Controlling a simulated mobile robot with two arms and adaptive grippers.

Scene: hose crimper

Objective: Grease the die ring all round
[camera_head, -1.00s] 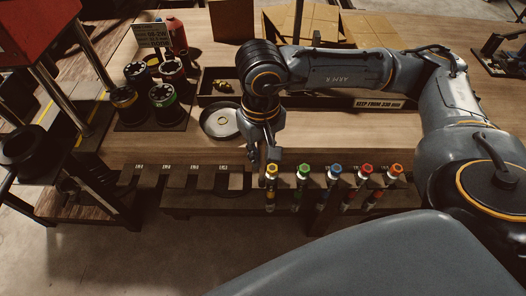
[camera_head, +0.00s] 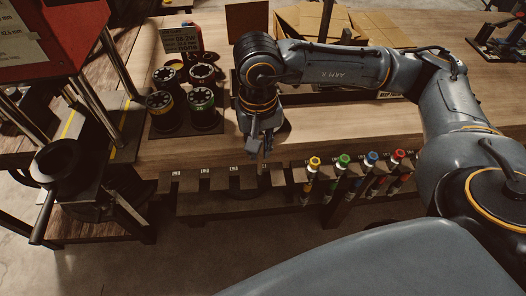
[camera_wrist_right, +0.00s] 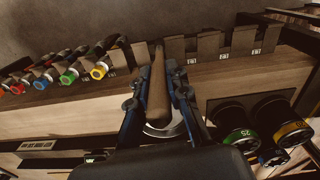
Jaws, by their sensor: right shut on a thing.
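My right gripper (camera_head: 258,152) is low over the table's front edge, pointing down, in the head view. In the right wrist view its fingers (camera_wrist_right: 160,85) are closed around a long brown thing (camera_wrist_right: 157,100), which looks like a wooden handle; its far end is not clear. A round metal dish (camera_head: 284,131) is mostly hidden behind the gripper; its bright rim (camera_wrist_right: 165,131) shows beyond the fingers in the wrist view. At the left, a dark round part (camera_head: 58,158) sits by a red machine (camera_head: 50,38); I cannot tell whether this is the die ring. My left gripper is not in view.
Black cylinders with coloured rings (camera_head: 202,108) stand on a dark board left of the gripper. A front rack (camera_head: 215,180) has empty slots, with several colour-capped tools (camera_head: 343,163) at its right. Cardboard boxes (camera_head: 330,22) stand at the back.

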